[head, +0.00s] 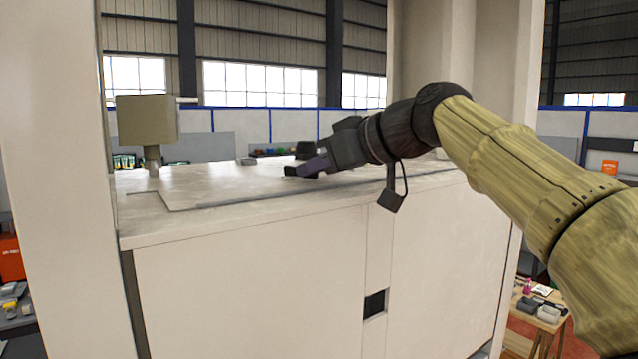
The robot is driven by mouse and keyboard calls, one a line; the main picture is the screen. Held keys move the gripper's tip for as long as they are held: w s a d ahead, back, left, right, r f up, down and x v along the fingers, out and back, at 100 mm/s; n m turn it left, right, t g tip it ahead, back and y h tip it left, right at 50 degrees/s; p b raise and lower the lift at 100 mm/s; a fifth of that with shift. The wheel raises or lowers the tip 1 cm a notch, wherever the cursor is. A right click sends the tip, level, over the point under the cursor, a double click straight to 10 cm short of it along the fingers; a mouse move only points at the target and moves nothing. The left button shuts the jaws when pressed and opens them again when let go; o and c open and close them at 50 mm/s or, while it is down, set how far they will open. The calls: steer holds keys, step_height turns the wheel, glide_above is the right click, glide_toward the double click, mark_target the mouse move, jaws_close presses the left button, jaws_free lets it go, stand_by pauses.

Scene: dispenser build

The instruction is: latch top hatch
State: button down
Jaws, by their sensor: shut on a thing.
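The top hatch (240,190) is a pale, flat panel in the top of the white cabinet in the head view. It appears to lie level with the surface around it, with a thin dark seam along its front edge. My gripper (292,171) is low over the hatch, reaching in from the right with its fingers pointing left. Its jaws are closed on a small dark part near the surface, which the fingers mostly hide. I cannot make out the latch itself or whether it is engaged.
A beige box-shaped unit (147,120) on a short nozzle stands at the left of the cabinet top. White uprights flank the opening left (50,130) and right. The front panel has a small dark square recess (375,304).

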steer(key=shift+s+a+f+m+t+h+b, duration=0.1)
steer(key=shift+s+a+m+t+h+b, duration=0.2)
steer(key=shift+m+t+h+b, duration=0.25)
steer(key=shift+s+a+m+t+h+b, duration=0.2)
steer(key=shift+a+m+t+h+b, duration=0.05)
steer(key=shift+m+t+h+b, duration=0.25)
steer(key=shift+s+a+m+t+h, duration=0.2)
steer(key=shift+m+t+h, duration=0.15)
steer(key=shift+m+h, duration=0.3)
steer(key=shift+w+d, duration=0.1)
steer(key=c, duration=1.5)
jaws_free()
steer(key=shift+w, duration=0.1)
